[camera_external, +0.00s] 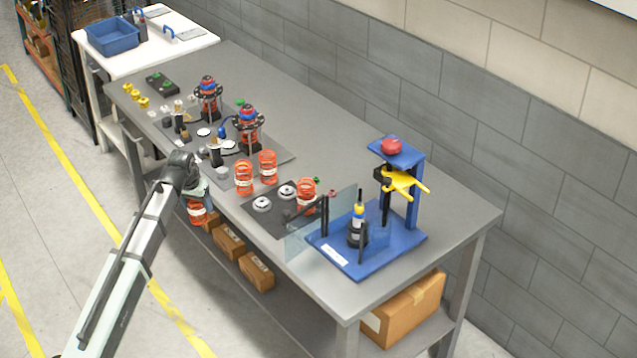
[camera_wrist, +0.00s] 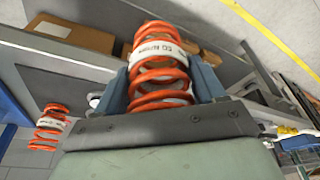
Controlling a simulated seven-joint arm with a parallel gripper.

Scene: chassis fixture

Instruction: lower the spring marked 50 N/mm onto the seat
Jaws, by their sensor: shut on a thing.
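My gripper (camera_wrist: 160,82) is shut on an orange coil spring (camera_wrist: 158,65) with a white label band. The label's print is upside down in the wrist view and looks like 50 N/mm, but it is small. In the external view the held spring (camera_external: 198,213) hangs below my wrist, in front of the bench's near edge, apart from any seat. Two white round seats (camera_external: 262,204) (camera_external: 287,191) show bare on a dark plate. Other orange springs stand on the bench (camera_external: 244,178) (camera_external: 268,167), and one stands at the dark plate's right end (camera_external: 306,196).
A blue press stand (camera_external: 370,250) with clear guards and a yellow handle is at the bench's right end. Two strut assemblies (camera_external: 208,100) (camera_external: 249,130) stand farther left. Cardboard boxes (camera_external: 228,240) sit below the bench. The bench's right back area is clear.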

